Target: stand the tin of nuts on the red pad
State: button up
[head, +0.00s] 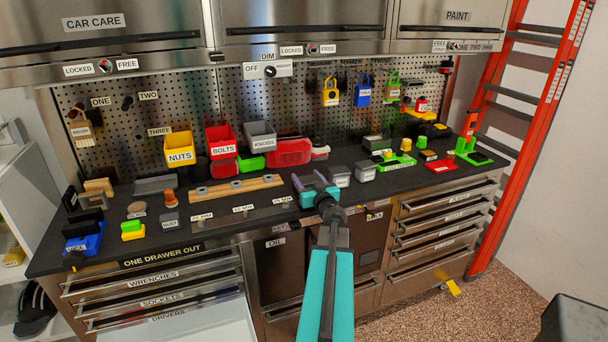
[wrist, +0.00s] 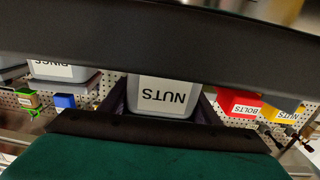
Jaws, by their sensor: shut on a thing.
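The tin of nuts (wrist: 165,98) is grey with a white NUTS label, which reads upside down in the wrist view. My gripper (head: 308,183) is shut on it, with a finger on each side of the tin. In the head view my gripper hides most or all of the tin, over the dark worktop near its middle. I cannot tell whether the tin touches the worktop. The red pad (head: 440,166) lies flat on the worktop to the right, apart from my gripper, with a small label and nothing standing on it.
Two grey tins (head: 340,177) (head: 365,173) stand just right of my gripper. A green fixture (head: 397,160) stands between them and the red pad, and a green stand (head: 472,152) is right of the pad. A wooden rail (head: 235,188) lies to the left.

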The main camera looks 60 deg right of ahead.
jog(key=x, duration=0.2)
jog(key=shift+w+d, duration=0.25)
jog(key=shift+w, duration=0.05)
jog(key=shift+w+d+r+p, duration=0.15)
jog(key=shift+r+p, duration=0.05)
jog(key=shift+p, duration=0.3)
jog(key=shift+w+d+f+p, duration=0.15)
jog(key=shift+w+f+p, duration=0.1)
jog(key=shift+p, duration=0.15)
jog(key=shift+f, duration=0.2)
jog(key=o, duration=1.3)
jog(key=shift+f+b, duration=0.2)
jog(key=shift+b, duration=0.65)
